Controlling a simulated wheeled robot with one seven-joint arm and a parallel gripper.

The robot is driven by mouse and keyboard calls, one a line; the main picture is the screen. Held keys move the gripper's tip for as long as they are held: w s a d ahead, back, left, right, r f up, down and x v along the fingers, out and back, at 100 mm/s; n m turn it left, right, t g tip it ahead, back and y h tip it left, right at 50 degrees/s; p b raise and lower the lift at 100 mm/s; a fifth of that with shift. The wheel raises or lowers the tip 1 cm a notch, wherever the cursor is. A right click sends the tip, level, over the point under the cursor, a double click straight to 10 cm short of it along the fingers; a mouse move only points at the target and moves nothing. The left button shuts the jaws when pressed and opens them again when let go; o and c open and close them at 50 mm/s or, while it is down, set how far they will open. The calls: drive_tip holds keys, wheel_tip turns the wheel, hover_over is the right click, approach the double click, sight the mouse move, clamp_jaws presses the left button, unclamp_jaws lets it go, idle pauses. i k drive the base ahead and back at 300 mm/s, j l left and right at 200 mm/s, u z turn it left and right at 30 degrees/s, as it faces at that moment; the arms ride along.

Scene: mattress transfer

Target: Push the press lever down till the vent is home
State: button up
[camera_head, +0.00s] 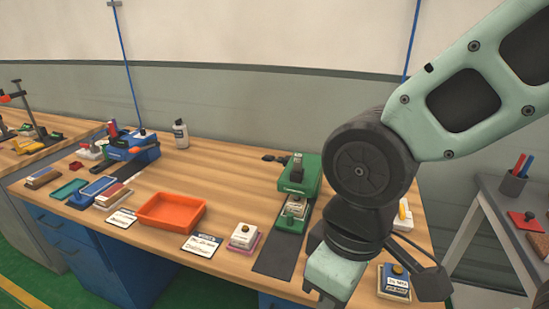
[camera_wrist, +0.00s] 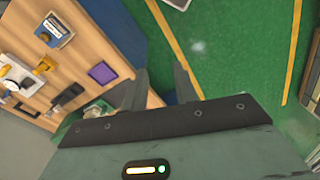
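A green press (camera_head: 300,178) stands toward the back right of the bench, with a dark upright block on top. A dark lever-like part (camera_head: 272,157) sticks out at its left. A pale piece with a brass-coloured knob (camera_head: 295,208) sits on the green bed in front; it may be the vent, and I cannot tell how deep it sits. My gripper is mostly hidden in the head view, low right of the press. In the wrist view my gripper (camera_wrist: 160,88) has its two dark fingers apart with nothing between them, over the bench edge and green floor.
A blue device (camera_head: 140,148) stands at the back left. An orange tray (camera_head: 172,211) lies mid-bench; a knobbed block on a pink base (camera_head: 244,237) is right of it. A purple pad (camera_wrist: 102,73) lies near the bench edge. A grey side table (camera_head: 483,215) stands at right.

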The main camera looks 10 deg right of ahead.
sight(269, 158)
drive_tip(key=j, duration=0.45)
drive_tip(key=k+j, duration=0.1)
drive_tip(key=j, duration=0.4)
drive_tip(key=i+j, duration=0.15)
drive_tip(key=j, duration=0.2)
drive_tip(key=i+j, duration=0.15)
drive_tip(key=j, duration=0.15)
drive_tip(key=i+j, duration=0.15)
drive_tip(key=j, duration=0.2)
drive_tip(key=i+j+z, duration=0.1)
drive_tip(key=j, duration=0.25)
drive_tip(key=i+j, duration=0.1)
drive_tip(key=i, duration=1)
